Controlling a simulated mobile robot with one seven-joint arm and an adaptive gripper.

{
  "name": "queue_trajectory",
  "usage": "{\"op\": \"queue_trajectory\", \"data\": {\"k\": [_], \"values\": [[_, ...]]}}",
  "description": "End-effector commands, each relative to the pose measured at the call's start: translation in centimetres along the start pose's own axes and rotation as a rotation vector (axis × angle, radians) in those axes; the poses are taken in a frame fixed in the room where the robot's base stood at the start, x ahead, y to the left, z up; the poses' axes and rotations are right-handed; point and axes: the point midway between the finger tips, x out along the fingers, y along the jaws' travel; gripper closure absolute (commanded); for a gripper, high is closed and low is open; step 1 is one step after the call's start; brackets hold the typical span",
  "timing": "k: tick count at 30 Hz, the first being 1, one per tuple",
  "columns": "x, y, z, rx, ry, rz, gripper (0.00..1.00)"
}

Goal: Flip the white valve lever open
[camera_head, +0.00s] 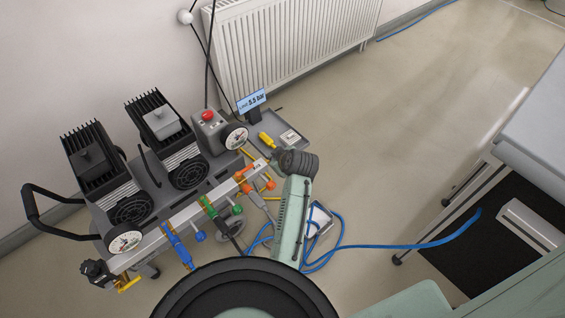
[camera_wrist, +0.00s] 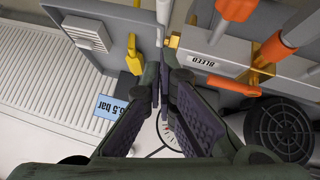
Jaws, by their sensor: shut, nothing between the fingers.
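My gripper (camera_wrist: 162,66) is shut and empty, its dark fingertips together beside the end of the pale manifold bar in the wrist view. A narrow whitish bar (camera_wrist: 162,12) stands just beyond the tips; it may be the white lever, but I cannot tell whether tips and bar touch. The manifold (camera_wrist: 222,50) carries a "BLEED" label near that end. In the head view, my gripper (camera_head: 272,166) is at the right end of the manifold (camera_head: 150,245), and my wrist and arm hide part of that area. I cannot make out a white lever there.
Blue (camera_head: 177,246), green (camera_head: 209,207) and orange (camera_head: 247,188) levers line the manifold. A blue hose (camera_head: 400,246) crosses the floor; a radiator (camera_head: 290,45) stands behind.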

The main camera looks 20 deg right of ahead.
Motion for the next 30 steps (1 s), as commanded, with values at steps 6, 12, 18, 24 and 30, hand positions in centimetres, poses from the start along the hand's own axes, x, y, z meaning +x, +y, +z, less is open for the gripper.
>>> {"op": "queue_trajectory", "data": {"k": [6, 12, 18, 24, 30], "values": [[-5.3, 0.0, 0.6, 0.0, 0.0, 0.005, 1.0], [-8.6, 0.0, 0.7, 0.001, 0.0, 0.003, 1.0], [-9.8, -0.1, 0.7, 0.001, -0.001, 0.001, 1.0], [-9.9, -0.1, 0.7, 0.001, -0.001, 0.0, 1.0], [-9.9, -0.1, 0.7, 0.0, -0.001, 0.001, 1.0]]}}
